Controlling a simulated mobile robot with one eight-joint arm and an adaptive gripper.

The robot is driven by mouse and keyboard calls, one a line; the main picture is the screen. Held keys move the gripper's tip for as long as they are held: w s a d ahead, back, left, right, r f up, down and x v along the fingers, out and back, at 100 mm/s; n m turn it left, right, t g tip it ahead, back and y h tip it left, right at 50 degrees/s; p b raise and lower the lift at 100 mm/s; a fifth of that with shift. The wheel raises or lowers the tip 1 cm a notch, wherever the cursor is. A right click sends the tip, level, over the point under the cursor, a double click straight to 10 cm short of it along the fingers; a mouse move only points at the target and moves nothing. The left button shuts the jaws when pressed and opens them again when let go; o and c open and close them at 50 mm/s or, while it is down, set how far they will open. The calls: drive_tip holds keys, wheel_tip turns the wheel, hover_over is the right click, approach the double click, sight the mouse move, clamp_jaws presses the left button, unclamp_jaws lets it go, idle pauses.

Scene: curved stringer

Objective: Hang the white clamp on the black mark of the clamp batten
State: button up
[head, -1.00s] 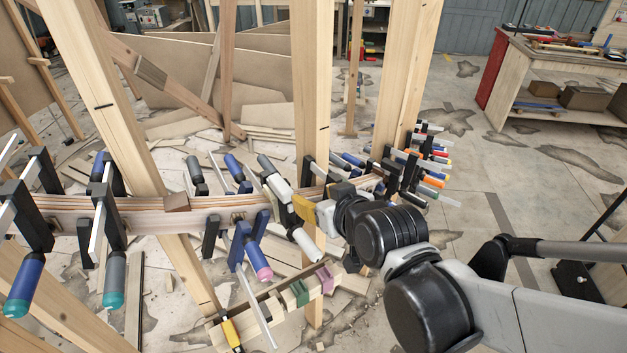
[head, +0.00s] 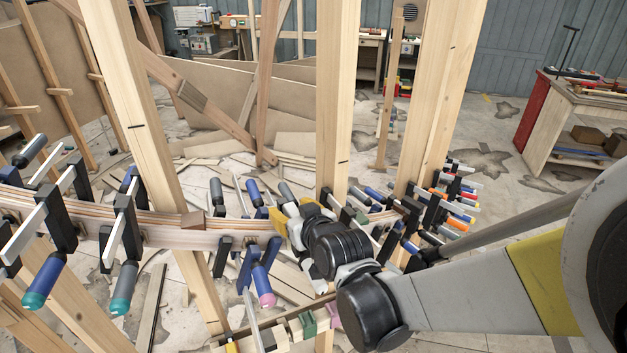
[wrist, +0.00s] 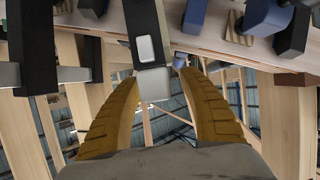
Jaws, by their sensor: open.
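The white clamp shows in the wrist view as a black bar with a pale block at its end (wrist: 153,88), between the two yellow fingers of my gripper (wrist: 158,80). The fingers are spread, one on each side of it; I cannot tell if they touch it. In the head view my gripper (head: 282,215) is at the curved laminated stringer (head: 170,229), and it and my wrist hide most of the white clamp. The clamp batten (head: 272,338) is low in the head view, with green (head: 308,324) and pink blocks on it. I cannot make out its black mark.
Blue-handled clamps (head: 262,283) hang on the stringer just left of my gripper, and more clamps (head: 445,205) crowd its right end. Upright wooden posts (head: 335,100) stand close behind. A workbench (head: 570,120) is at the far right.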

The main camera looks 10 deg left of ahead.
drive_tip(key=shift+x, duration=0.75)
clamp_jaws()
drive_tip(key=shift+r, duration=0.2)
